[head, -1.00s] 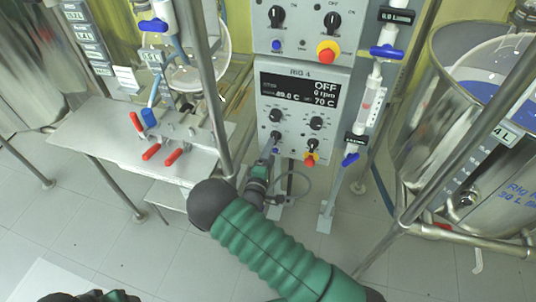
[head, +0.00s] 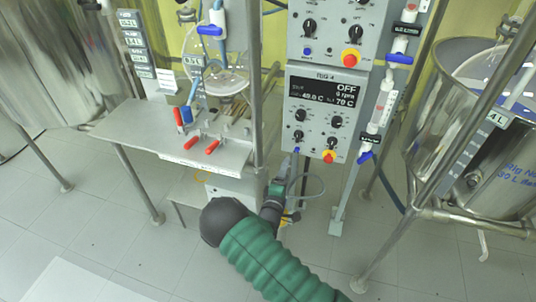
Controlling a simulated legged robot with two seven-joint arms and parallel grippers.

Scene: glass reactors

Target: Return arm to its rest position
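My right arm, in a green ribbed sleeve, comes in from the bottom right of the head view and bends at a dark rounded joint. Its gripper (head: 289,170) is small and points up at the lower edge of the RIG 4 control panel (head: 318,118), just below a blue button (head: 296,150). I cannot tell whether it touches the panel. Its fingers are too small and too overlapped to tell open from shut, and I see nothing held. The panel display (head: 322,90) reads OFF, 0 rpm and 70 C. My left gripper is not in view.
A metal bench (head: 135,125) with red-handled clamps (head: 212,147) stands left of the arm. A vertical post (head: 257,90) and a slanted rail (head: 455,160) are close by. A steel vessel (head: 490,180) stands right. The tiled floor (head: 120,225) is open at front left.

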